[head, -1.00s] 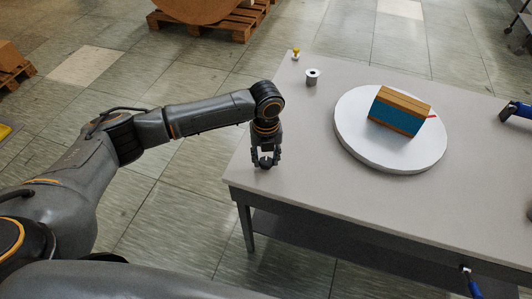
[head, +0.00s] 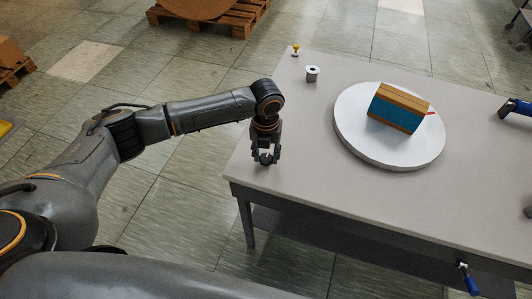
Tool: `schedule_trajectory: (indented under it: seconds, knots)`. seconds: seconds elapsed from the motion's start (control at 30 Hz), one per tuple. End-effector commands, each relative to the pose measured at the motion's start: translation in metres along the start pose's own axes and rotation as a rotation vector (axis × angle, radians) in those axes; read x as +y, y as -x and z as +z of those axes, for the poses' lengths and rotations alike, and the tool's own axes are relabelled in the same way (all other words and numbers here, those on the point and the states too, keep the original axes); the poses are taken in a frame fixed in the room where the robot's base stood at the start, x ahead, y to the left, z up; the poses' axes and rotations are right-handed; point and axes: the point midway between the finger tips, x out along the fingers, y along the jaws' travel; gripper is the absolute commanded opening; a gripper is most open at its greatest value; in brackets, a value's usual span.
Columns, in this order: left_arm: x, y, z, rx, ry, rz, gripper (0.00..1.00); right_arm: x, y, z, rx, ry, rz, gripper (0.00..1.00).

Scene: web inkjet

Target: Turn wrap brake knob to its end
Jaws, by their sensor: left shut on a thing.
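My left gripper (head: 265,157) points down at the near left corner of the grey table. It is shut on a small dark knob (head: 266,159), which I take to be the wrap brake knob. The fingers hide part of the knob, and no mark on it shows how far it is turned. My right gripper is not in view.
A white turntable (head: 350,137) carries a blue and brown box (head: 395,114), with a red pointer (head: 431,113) beside it. A grey spool (head: 312,74) and a yellow-topped piece (head: 296,50) stand at the table's (head: 310,160) far left. Blue-handled tools (head: 468,281) are at right.

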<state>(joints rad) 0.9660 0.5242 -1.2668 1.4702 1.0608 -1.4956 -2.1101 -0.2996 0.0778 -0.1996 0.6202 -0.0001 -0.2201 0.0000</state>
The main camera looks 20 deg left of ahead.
Motion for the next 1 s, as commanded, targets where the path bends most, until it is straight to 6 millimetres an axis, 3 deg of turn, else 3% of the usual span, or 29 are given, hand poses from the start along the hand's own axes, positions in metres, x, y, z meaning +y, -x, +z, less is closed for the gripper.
schedule_trajectory:
  seconds: [0.03, 0.13, 0.53, 1.0]
  knots:
    - [-0.001, 0.000, -0.001, 0.001, -0.003, 0.000, 0.43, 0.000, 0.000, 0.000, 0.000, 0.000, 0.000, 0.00]
    - [0.000, 0.000, -0.001, 0.001, -0.002, 0.000, 0.62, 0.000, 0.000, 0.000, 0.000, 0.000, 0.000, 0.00]
    - [0.000, 0.006, 0.001, -0.001, 0.000, 0.000, 0.62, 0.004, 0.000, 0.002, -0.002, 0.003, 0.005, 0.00]
    - [0.000, 0.096, 0.001, -0.003, -0.001, -0.001, 0.62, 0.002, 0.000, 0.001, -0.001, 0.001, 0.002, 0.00]
